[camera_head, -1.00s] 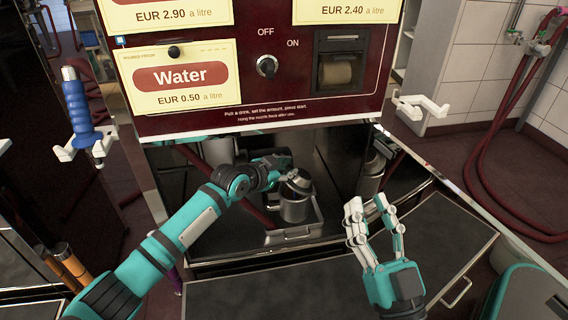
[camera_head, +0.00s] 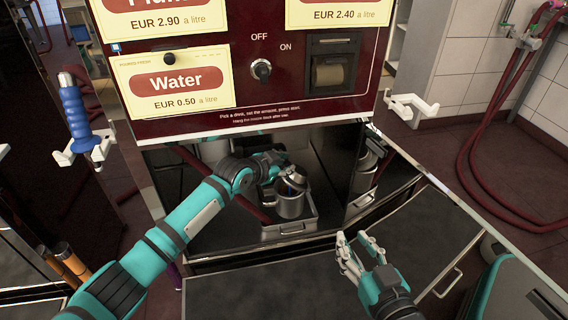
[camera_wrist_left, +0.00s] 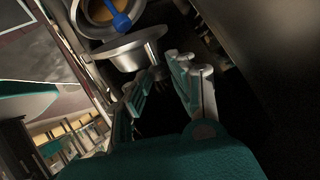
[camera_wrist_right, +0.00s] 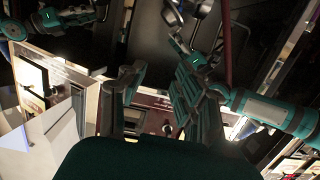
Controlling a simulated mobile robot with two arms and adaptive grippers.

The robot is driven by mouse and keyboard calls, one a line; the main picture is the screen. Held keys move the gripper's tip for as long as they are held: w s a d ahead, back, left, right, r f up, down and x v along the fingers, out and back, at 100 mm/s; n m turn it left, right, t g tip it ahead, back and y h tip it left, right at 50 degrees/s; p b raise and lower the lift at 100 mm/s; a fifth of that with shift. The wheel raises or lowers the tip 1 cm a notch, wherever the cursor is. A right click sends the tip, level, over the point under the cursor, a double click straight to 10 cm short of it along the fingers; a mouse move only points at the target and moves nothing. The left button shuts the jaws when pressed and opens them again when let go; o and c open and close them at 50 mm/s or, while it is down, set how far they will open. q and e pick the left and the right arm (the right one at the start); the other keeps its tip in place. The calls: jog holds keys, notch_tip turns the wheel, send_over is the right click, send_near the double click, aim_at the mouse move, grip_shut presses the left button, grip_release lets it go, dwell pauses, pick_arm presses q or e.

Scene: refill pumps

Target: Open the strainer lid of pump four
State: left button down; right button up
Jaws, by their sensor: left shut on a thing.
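The metal strainer pot (camera_head: 290,205) stands in the bay under the dispenser panel. Its metal lid (camera_head: 294,181) is tilted above the rim. My left gripper (camera_head: 280,170) is at the lid, above the pot. In the left wrist view the left gripper (camera_wrist_left: 166,78) is shut on the lid (camera_wrist_left: 130,52), its fingers at the lid's narrow part. Beside the lid the pot's mouth shows a brownish inside and a blue piece (camera_wrist_left: 121,20). My right gripper (camera_head: 356,248) is open and empty, in front of the bay; it also shows in the right wrist view (camera_wrist_right: 158,68).
The pot stands in a shallow metal tray (camera_head: 312,222). The red panel (camera_head: 270,110) hangs over the bay. A blue-handled nozzle (camera_head: 76,110) is on the left, an empty white hook (camera_head: 410,105) on the right. The dark counter front (camera_head: 290,290) is clear.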

aim_at(296, 172)
jog(key=shift+c, duration=0.8)
jog(key=shift+w+a+f+n, duration=0.15)
jog(key=shift+w+a+n, duration=0.1)
jog(key=shift+w+n, duration=0.05)
jog(key=shift+c, duration=1.3)
jog(key=w+a+f+n+y, duration=0.1)
jog(key=w+a+f+n, duration=0.1)
jog(key=w+a+n, duration=0.1)
jog(key=w+a+f+n+y, duration=0.1)
jog(key=w+a+f+n, duration=0.1)
jog(key=n, duration=0.4)
jog(key=w+a+f+n+y, duration=0.1)
jog(key=w+a+f+n, duration=0.1)
jog(key=w+a+n, duration=0.2)
jog(key=shift+w+a+n, duration=0.15)
jog(key=shift+w+n, duration=0.4)
jog(key=shift+n, duration=0.15)
grip_shut()
jog(key=w+a+f+n, duration=0.2)
jog(key=w+n, duration=0.3)
jog(key=w, duration=0.2)
jog(key=w+a+f+n+g+y, duration=0.1)
jog(key=w+a+n, duration=0.1)
jog(key=w+n, duration=0.3)
jog(key=shift+w+f+n, duration=0.3)
jog(key=shift+w+f, duration=0.05)
jog(key=shift+w, duration=1.4)
